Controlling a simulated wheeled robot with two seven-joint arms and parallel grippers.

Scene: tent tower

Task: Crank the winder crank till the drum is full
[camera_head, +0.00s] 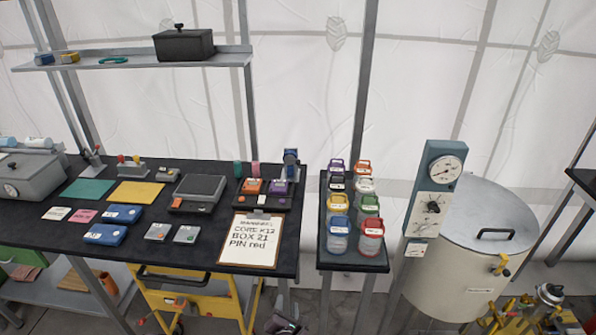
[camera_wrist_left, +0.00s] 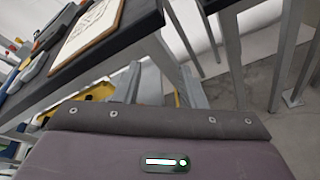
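I cannot pick out a winder crank or its drum with certainty in either view. A small grey device with a lever (camera_head: 94,157) stands at the back left of the black bench. A blue upright device with a dark round part (camera_head: 291,163) stands at the bench's back right corner. My left gripper (camera_head: 285,325) shows only in part at the bottom edge of the head view, low in front of the bench. My right gripper is in neither view.
The black bench (camera_head: 190,245) carries boxes, mats and a clipboard (camera_head: 251,242). A narrow stand (camera_head: 350,262) holds several lidded jars. A large cream vessel (camera_head: 455,275) stands right, with yellow clutter (camera_head: 520,315) in front.

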